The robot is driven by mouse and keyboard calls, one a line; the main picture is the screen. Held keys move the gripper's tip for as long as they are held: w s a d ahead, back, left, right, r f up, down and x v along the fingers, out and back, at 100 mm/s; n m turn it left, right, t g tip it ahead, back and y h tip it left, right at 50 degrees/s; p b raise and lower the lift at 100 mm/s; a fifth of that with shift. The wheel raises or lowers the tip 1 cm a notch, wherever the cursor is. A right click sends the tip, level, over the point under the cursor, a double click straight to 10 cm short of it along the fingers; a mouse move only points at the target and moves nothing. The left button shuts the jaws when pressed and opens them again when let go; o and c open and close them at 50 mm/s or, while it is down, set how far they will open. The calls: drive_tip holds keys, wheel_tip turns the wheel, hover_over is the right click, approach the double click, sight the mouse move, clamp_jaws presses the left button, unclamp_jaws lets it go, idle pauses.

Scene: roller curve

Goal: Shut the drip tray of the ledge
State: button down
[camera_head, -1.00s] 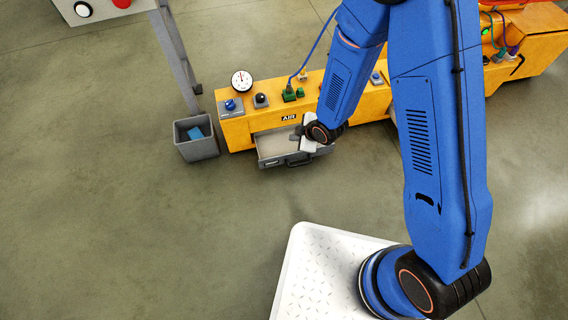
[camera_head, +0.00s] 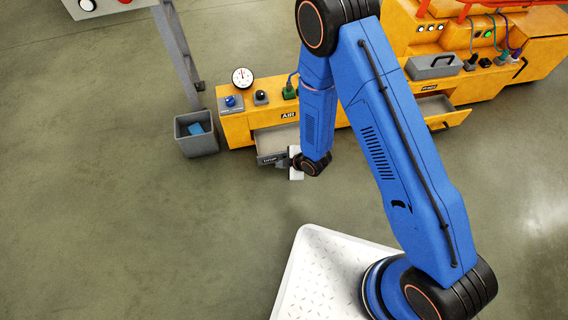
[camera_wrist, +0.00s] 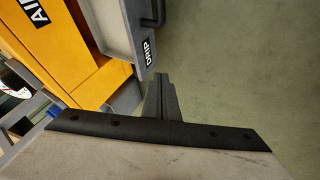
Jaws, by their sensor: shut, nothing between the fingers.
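The drip tray (camera_head: 268,159) is a grey drawer under the AIR label of the orange ledge (camera_head: 240,130). It stands pulled out, with its pale inside showing. In the wrist view its grey front (camera_wrist: 130,30) carries a DRIP label. My gripper (camera_head: 287,160) is in front of the tray's front, at its right part, and hides some of it. In the wrist view the dark fingers of my gripper (camera_wrist: 160,78) are together and empty, close to the end of the tray front. I cannot tell whether they touch it.
A second drawer (camera_head: 440,112) stands open further right, under a grey box with a handle (camera_head: 432,67). A grey bin (camera_head: 197,143) with something blue in it stands left of the ledge, by a grey post. The floor in front is clear.

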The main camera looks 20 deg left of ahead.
sight(268, 158)
drive_tip(key=w+a+f, duration=0.4)
drive_tip(key=a, duration=0.1)
drive_tip(key=shift+w, duration=0.2)
idle(0.4)
drive_tip(key=w+a, duration=0.2)
drive_tip(key=w, duration=0.2)
drive_tip(key=w+a, duration=0.3)
drive_tip(key=w, duration=0.1)
drive_tip(key=w+a, duration=0.2)
drive_tip(key=w, duration=0.2)
drive_tip(key=shift+w+a, duration=0.1)
drive_tip(key=shift+a, duration=0.1)
drive_tip(key=shift+w+a+r, duration=0.1)
drive_tip(key=shift+w+a, duration=0.15)
drive_tip(key=shift+w, duration=0.2)
